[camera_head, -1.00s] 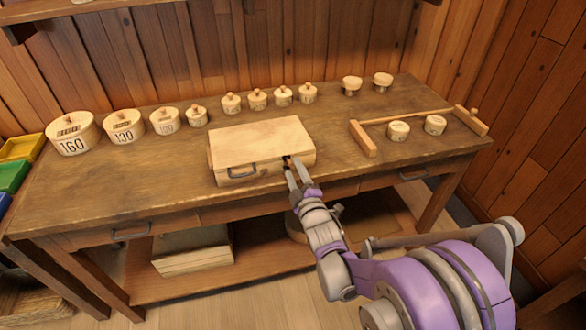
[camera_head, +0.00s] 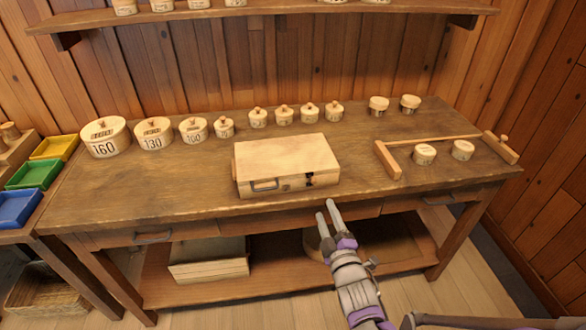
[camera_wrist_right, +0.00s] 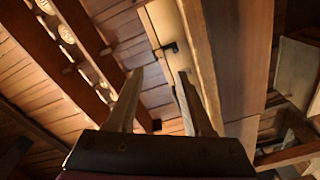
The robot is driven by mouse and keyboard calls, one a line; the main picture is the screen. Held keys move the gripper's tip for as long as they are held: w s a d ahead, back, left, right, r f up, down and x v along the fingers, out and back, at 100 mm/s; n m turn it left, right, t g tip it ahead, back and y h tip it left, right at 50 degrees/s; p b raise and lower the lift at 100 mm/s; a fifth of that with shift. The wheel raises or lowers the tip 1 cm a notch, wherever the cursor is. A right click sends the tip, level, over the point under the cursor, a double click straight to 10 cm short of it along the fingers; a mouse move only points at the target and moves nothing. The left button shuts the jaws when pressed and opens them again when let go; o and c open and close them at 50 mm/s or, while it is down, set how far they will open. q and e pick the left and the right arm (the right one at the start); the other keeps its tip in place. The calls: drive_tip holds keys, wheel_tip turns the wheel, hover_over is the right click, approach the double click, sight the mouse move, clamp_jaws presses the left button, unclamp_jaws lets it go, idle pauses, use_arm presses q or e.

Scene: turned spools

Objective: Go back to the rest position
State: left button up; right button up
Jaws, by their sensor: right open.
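My right gripper (camera_head: 328,218) is open and empty in the head view, just in front of the workbench's front edge. It stands apart from the closed wooden box (camera_head: 287,153), which has a dark handle and a dark latch on its front. In the right wrist view the two fingers of the right gripper (camera_wrist_right: 155,95) are spread with nothing between them. My left gripper is not in view.
The workbench (camera_head: 130,208) holds several labelled round spools (camera_head: 104,137) along its back and a wooden bar frame (camera_head: 390,160) at right. Coloured bins (camera_head: 36,172) stand at left. A lower shelf (camera_head: 270,283) carries a box. A wall shelf (camera_head: 270,11) runs above.

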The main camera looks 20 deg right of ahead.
drive_tip(key=s+a+r+m+g+y+p, duration=0.1)
drive_tip(key=s+a+m+g+p, duration=0.4)
drive_tip(key=s, duration=0.4)
drive_tip(key=s+a+r+m+g+y+p, duration=0.1)
drive_tip(key=s+a+m+g+y+p, duration=0.1)
drive_tip(key=s+a+m+g+p, duration=0.3)
drive_tip(key=s+a+g, duration=0.1)
drive_tip(key=s+g, duration=0.1)
drive_tip(key=s, duration=0.2)
drive_tip(key=shift+s, duration=0.2)
idle(2.0)
